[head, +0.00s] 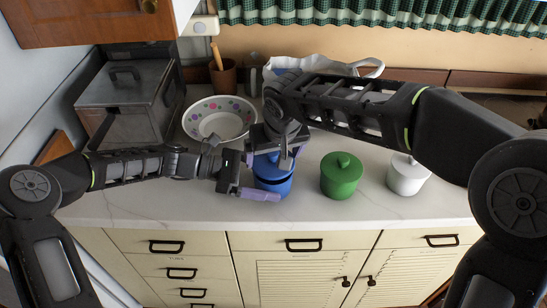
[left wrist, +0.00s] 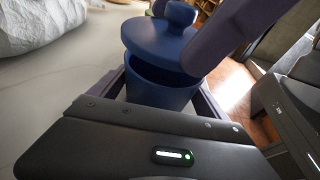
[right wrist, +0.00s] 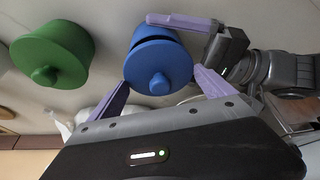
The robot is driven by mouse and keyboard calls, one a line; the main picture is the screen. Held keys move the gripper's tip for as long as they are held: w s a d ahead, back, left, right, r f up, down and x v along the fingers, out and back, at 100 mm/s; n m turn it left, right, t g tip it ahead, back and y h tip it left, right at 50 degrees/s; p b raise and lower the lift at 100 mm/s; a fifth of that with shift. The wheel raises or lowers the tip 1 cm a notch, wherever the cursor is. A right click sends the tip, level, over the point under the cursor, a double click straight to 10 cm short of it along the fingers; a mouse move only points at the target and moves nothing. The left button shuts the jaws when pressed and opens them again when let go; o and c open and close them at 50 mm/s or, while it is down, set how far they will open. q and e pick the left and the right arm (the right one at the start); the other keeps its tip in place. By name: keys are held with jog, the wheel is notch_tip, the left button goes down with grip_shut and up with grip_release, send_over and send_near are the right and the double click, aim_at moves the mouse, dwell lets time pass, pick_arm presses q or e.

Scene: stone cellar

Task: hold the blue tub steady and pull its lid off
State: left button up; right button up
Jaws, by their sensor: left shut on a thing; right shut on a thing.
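The blue tub (head: 272,186) stands on the pale counter near its front edge. My left gripper (head: 258,180) is shut on its body, one finger along the front side. The blue lid (head: 268,168) is above the tub, held by my right gripper (head: 272,158) with its fingers on opposite sides of the rim. In the left wrist view the lid (left wrist: 160,42) is raised and tilted, with a dark gap showing the inside of the tub (left wrist: 155,88). In the right wrist view the lid's round knob (right wrist: 159,84) is free between the fingers.
A green lidded tub (head: 340,176) and a white lidded tub (head: 407,176) stand to the right on the counter (head: 370,212). A dotted bowl (head: 205,106) is behind on the left, near a metal box (head: 122,98). A pale bag (head: 310,64) lies at the back.

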jog(key=shift+r, duration=1.5)
pick_arm(q)
jog(key=o, duration=0.8)
jog(key=v, duration=1.2)
